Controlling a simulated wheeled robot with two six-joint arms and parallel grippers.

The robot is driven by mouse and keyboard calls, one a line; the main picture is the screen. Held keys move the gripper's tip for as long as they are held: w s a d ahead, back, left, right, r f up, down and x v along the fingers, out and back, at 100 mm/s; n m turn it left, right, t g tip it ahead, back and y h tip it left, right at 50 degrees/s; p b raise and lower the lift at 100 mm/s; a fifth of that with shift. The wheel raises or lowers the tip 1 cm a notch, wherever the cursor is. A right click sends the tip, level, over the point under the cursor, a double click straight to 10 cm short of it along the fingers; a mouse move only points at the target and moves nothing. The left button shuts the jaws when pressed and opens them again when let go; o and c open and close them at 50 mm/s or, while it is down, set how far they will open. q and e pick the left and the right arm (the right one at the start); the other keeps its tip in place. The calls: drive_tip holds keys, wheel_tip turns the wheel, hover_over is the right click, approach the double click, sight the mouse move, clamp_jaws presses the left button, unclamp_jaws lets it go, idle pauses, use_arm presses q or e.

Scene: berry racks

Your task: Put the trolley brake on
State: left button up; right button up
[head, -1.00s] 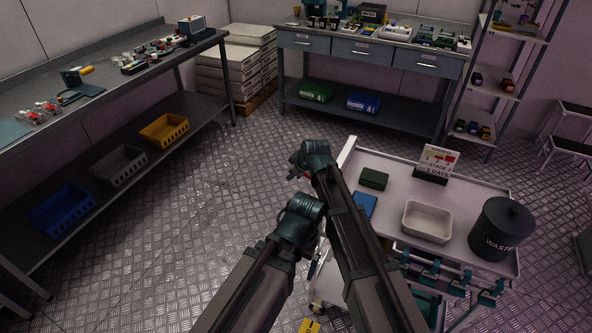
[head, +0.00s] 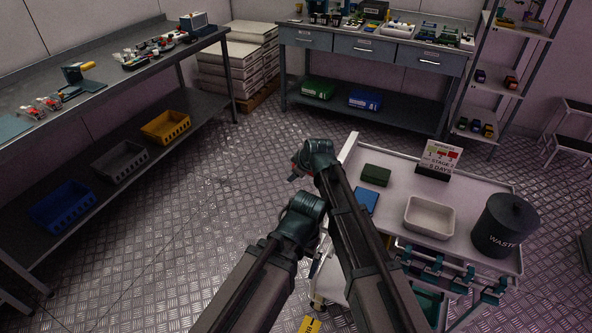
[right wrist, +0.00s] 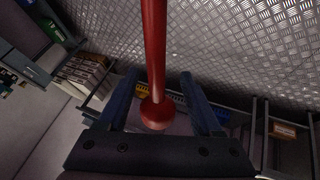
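The trolley (head: 397,176) stands at the right in the head view, with a light top and raised rim. A red lever (right wrist: 154,50) with a round knob at its end shows in the right wrist view. My right gripper (right wrist: 158,76) is open, with one finger on each side of the lever and the knob between them; I cannot tell whether either finger touches it. A small bit of red (head: 295,177) shows beside my arm joint in the head view, mostly hidden. Neither gripper's fingers show in the head view.
On the trolley are a green box (head: 376,175), a blue item (head: 366,201), a white tray (head: 430,217), a sign (head: 438,160) and a dark waste bin (head: 505,225). A bench (head: 130,77) runs along the left. The metal floor (head: 215,195) between is clear.

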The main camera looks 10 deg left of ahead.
drive_tip(key=shift+w+a+r, duration=0.1)
drive_tip(key=shift+s+r+p, duration=0.35)
drive_tip(key=shift+r+p, duration=0.3)
drive_tip(key=shift+p, duration=0.1)
drive_tip(key=p+v, duration=0.9)
drive_tip(key=v, duration=0.3)
drive_tip(key=shift+s+d+p, duration=0.15)
drive_tip(key=shift+d+p, duration=0.15)
drive_tip(key=shift+p, duration=0.05)
drive_tip(key=shift+f, duration=0.1)
drive_tip(key=b+x, duration=1.1)
drive_tip(key=x, duration=0.2)
drive_tip(key=shift+w+a+f, duration=0.2)
drive_tip(key=shift+w+a, duration=0.05)
drive_tip(key=shift+w, duration=0.05)
drive_tip(key=shift+r, duration=0.1)
